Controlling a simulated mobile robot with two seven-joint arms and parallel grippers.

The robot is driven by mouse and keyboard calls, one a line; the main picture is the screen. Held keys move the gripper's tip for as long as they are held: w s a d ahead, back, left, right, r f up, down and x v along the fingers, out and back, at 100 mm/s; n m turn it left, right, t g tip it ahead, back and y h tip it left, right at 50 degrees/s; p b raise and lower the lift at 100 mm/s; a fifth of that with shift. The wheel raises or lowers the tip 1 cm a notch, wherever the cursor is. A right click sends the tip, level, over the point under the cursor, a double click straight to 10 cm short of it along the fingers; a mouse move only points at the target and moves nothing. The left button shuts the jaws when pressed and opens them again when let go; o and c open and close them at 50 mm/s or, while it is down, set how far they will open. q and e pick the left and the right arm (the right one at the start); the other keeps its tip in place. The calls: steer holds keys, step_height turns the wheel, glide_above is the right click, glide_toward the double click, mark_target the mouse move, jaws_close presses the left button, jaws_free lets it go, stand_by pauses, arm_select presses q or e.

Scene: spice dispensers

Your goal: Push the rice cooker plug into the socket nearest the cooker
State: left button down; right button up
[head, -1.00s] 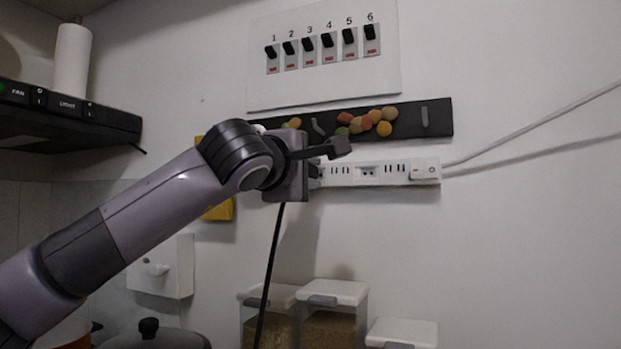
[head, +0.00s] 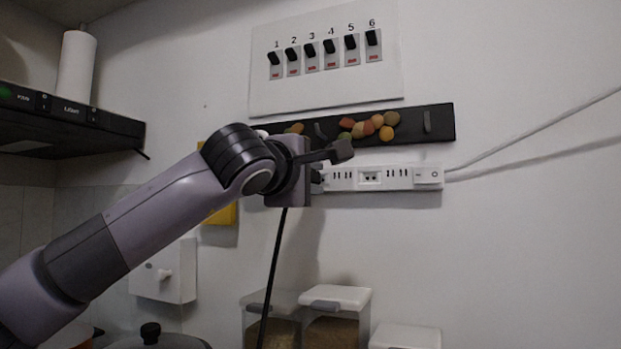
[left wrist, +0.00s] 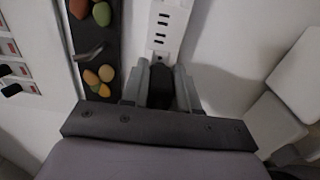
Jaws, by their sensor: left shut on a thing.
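The white socket strip (head: 400,178) is fixed to the wall under a dark rail and also shows in the left wrist view (left wrist: 168,30). My left gripper (head: 318,181) is at the strip's left end. In the left wrist view its fingers (left wrist: 160,92) are shut on the black plug (left wrist: 160,80), whose front is at or against the strip. I cannot tell whether its pins are in a socket. A black cord (head: 271,275) hangs from the gripper. A dark lid with a knob (head: 150,334) shows at the bottom left; I cannot tell if it is the cooker. My right gripper is not in view.
The dark rail (head: 440,120) holds several coloured pieces above the strip. A panel of numbered switches (head: 320,85) is higher up. Clear storage boxes (head: 335,325) with pale lids stand below. A white cable (head: 530,130) runs right from the strip. A dark hood (head: 60,125) is at left.

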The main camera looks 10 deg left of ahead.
arm_select(q)
steer(key=shift+w+d+p, duration=0.1)
steer(key=shift+w+p, duration=0.45)
steer(key=shift+w, duration=0.15)
steer(key=c, duration=0.8)
jaws_free()
steer(key=shift+w, duration=0.1)
steer(key=s, duration=0.2)
steer(key=s+a+b, duration=0.1)
steer(key=s, duration=0.1)
steer(key=s+b, duration=0.1)
steer(key=s, duration=0.2)
steer(key=shift+a, duration=0.15)
steer(key=shift+s, duration=0.1)
